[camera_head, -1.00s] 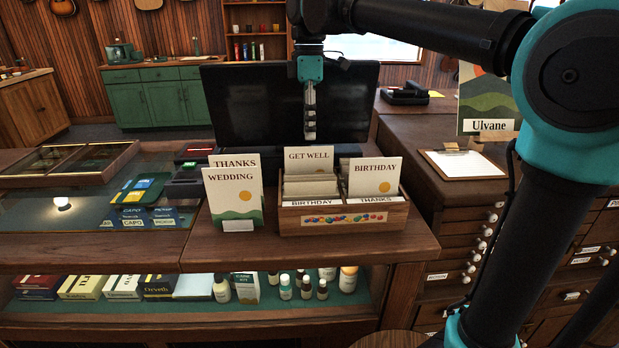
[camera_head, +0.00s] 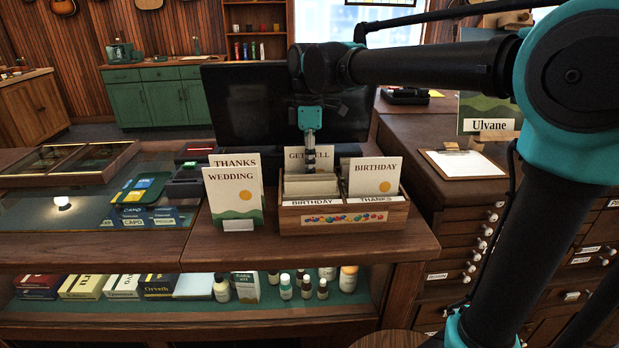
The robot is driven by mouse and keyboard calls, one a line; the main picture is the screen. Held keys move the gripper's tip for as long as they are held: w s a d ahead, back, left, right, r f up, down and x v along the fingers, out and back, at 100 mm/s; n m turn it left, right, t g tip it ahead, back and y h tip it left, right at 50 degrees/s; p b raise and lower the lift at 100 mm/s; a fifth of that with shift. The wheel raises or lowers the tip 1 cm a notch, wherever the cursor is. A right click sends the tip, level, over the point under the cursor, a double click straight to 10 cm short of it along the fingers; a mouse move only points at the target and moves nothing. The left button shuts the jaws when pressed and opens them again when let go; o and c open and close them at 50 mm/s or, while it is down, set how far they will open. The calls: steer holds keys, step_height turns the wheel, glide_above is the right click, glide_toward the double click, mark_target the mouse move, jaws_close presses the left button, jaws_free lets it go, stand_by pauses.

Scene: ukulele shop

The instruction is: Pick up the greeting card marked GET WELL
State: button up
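The GET WELL card (camera_head: 295,163) is cream and stands upright in the back left part of the wooden card box (camera_head: 343,227), its top above the other cards. My gripper (camera_head: 311,168) points down at the card's top edge and covers part of its lettering. I see the fingers edge-on, so I cannot tell whether they are open or shut, or whether they straddle the card or are in front of it. The lower part of the card is hidden by the cards before it.
A BIRTHDAY card (camera_head: 372,174) stands in the box's right part. THANKS (camera_head: 222,160) and WEDDING (camera_head: 232,195) cards stand in a holder to the left. A dark monitor (camera_head: 240,105) is close behind. A clipboard (camera_head: 470,164) lies on the right cabinet.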

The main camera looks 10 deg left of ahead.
jaws_close()
stand_by(0.3)
